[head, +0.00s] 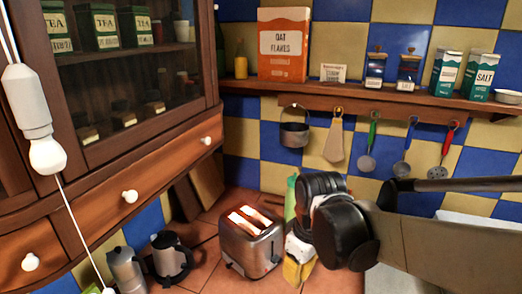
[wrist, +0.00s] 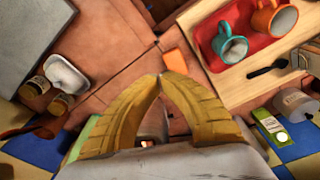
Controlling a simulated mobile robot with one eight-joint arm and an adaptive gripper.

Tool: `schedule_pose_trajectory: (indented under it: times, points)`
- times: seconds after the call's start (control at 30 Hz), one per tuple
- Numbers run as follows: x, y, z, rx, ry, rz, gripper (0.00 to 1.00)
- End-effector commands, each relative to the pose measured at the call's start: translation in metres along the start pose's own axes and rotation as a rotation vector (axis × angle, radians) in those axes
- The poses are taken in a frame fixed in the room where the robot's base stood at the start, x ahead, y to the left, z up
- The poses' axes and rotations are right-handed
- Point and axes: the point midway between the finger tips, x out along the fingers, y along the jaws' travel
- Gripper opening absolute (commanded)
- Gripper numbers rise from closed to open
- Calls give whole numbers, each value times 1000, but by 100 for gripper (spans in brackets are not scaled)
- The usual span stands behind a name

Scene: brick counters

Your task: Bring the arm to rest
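My gripper (head: 299,272) hangs over the tiled counter in the head view, just right of the toaster, with its yellow fingers pointing down. In the wrist view its two yellow fingers (wrist: 160,76) meet at their tips, and I see nothing held between them. My black wrist joints and beige arm link reach in from the right in the head view.
A metal toaster (head: 250,249) with bread in its slots stands close left of my gripper. A moka pot (head: 126,268) and a dark kettle (head: 171,259) stand farther left. The wrist view shows a red tray (wrist: 222,70) bearing teal and orange mugs. Utensils hang below the shelf (head: 340,92).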

Motion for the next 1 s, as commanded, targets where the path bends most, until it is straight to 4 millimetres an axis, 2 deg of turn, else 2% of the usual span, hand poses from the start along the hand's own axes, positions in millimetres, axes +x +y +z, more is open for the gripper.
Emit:
schedule_pose_trajectory:
  times: [0.47, 0.67, 0.83, 1.0]
  points:
    - [-19, 8, 37, 207, 115, 90, 0]
    - [-27, 12, 68, 370, 213, 153, 0]
    - [-30, 14, 101, 557, 340, 220, 0]
    - [-30, 16, 123, 689, 440, 263, 0]
